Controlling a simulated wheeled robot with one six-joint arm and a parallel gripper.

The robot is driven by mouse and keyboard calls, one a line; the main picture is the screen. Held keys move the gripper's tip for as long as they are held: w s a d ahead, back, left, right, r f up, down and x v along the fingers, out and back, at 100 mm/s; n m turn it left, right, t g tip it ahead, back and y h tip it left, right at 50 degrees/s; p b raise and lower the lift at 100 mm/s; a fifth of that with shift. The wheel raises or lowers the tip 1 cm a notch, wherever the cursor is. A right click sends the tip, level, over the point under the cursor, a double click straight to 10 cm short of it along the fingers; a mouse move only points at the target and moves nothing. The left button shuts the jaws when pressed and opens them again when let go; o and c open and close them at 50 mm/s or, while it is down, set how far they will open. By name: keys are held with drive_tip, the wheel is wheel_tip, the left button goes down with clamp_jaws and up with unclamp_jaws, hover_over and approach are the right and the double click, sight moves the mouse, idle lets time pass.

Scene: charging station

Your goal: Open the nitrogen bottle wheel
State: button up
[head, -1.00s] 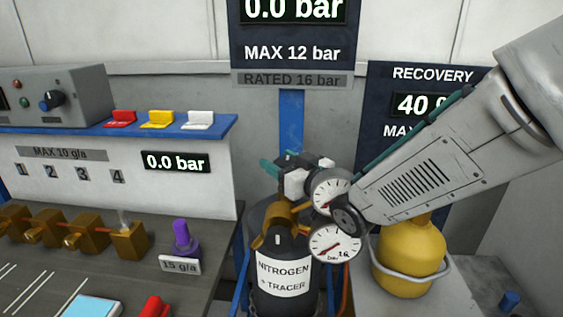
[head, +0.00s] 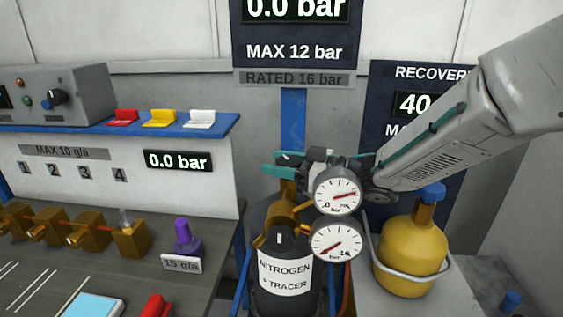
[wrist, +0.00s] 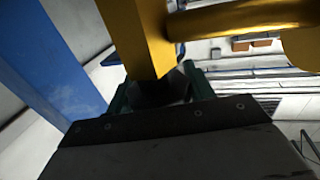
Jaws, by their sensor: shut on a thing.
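The black nitrogen bottle (head: 262,230) stands at the bottom middle of the head view, labelled NITROGEN + TRACER. A brass valve (head: 283,212) is on its top, and its brass body (wrist: 148,40) also fills the top of the wrist view. My gripper (head: 280,164) is at the top of this valve, with teal fingers. In the wrist view a dark piece, apparently the wheel (wrist: 160,92), sits between the fingers, and my gripper is shut on it. Most of the wheel is hidden. The upper gauge (head: 338,191) has its red needle toward the right; the lower gauge (head: 337,242) needle points lower left.
A yellow bottle (head: 412,255) with a blue top stands close on the right, under my arm. A blue post (head: 292,118) rises behind the valve. The bench (head: 120,282) with brass valves and a purple knob (head: 183,238) is on the left. The display above reads 0.0 bar.

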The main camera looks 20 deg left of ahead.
sight(282, 163)
drive_tip(key=n+g, duration=0.1)
drive_tip(key=g, duration=0.1)
drive_tip(key=n+g, duration=0.2)
drive_tip(key=g, duration=0.1)
drive_tip(key=shift+s+n+g+h, duration=0.2)
drive_tip(key=shift+n+g+h, duration=0.1)
drive_tip(key=shift+h, duration=0.1)
drive_tip(key=shift+s+d+n+g+h, duration=0.15)
drive_tip(key=shift+n+g+h, duration=0.45)
drive_tip(key=shift+n+g, duration=0.45)
drive_tip(key=shift+s+n+g+h, duration=0.15)
drive_tip(key=shift+n+g+h, duration=0.55)
drive_tip(key=shift+g, duration=0.65)
drive_tip(key=o, duration=1)
drive_tip(key=r, duration=0.3)
drive_tip(key=shift+s+d+r, duration=0.25)
drive_tip(key=shift+s+r, duration=0.1)
drive_tip(key=shift+r, duration=0.05)
drive_tip(key=s+d, duration=0.2)
drive_tip(key=s, duration=0.2)
drive_tip(key=s+d, duration=0.3)
drive_tip(key=s, duration=0.1)
drive_tip(key=s+d+r, duration=0.1)
drive_tip(key=s+d, duration=0.2)
drive_tip(key=s, duration=0.1)
drive_tip(key=shift+s+d+r, duration=0.1)
drive_tip(key=shift+s, duration=0.3)
